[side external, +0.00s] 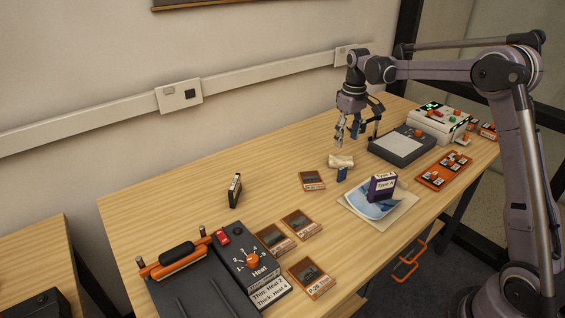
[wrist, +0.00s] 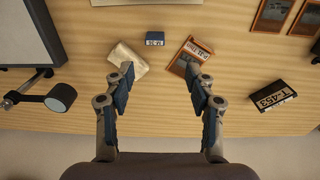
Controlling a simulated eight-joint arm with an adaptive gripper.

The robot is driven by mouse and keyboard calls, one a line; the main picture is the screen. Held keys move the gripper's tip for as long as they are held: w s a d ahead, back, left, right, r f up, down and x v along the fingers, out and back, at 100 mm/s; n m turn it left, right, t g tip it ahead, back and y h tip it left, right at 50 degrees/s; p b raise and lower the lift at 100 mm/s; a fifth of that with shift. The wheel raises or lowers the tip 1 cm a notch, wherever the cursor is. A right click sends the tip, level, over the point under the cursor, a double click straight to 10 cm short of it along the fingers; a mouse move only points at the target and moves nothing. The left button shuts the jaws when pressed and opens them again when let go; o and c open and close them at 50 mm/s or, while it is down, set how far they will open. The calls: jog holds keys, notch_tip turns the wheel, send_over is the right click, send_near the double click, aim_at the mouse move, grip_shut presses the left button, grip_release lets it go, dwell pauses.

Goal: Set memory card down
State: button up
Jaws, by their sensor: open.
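A small blue block with a white label (side external: 342,174), possibly the memory card, stands on the table beside a beige cloth-like pouch (side external: 341,161). It also shows in the wrist view (wrist: 155,38), beyond and between my fingertips. My gripper (side external: 348,138) is above the table, behind the pouch. In the wrist view my gripper (wrist: 159,76) has its fingers wide apart with nothing between them. The pouch (wrist: 128,62) appears by the left fingertip, and an orange-framed card (wrist: 191,55) by the right one.
A grey device with a pale top (side external: 402,146) stands right of my gripper. A purple box (side external: 382,186) stands on a blue-and-white picture (side external: 369,208). A dark upright cartridge (side external: 235,190) stands to the left. A heat sealer (side external: 180,262) fills the front left.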

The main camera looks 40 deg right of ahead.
jog(key=s+a+r+t, duration=0.2)
jog(key=s+a+r, duration=0.4)
jog(key=a, duration=0.1)
jog(key=s+a+f+t, duration=0.1)
jog(key=s+a+t, duration=0.1)
jog(key=s+a, duration=0.3)
jog(key=s+a+f+t, duration=0.1)
jog(key=s+a, duration=0.4)
jog(key=s, duration=0.6)
jog(key=shift+s+a+f+t, duration=0.15)
jog(key=shift+s+a+t, duration=0.1)
jog(key=shift+t, duration=0.45)
jog(key=shift+s+a+f, duration=0.15)
jog(key=shift+s+f, duration=0.05)
jog(key=shift+f, duration=0.05)
jog(key=shift+c, duration=0.6)
jog(key=shift+s+f, duration=0.1)
jog(key=shift+s, duration=0.05)
jog(key=shift+c, duration=1.3)
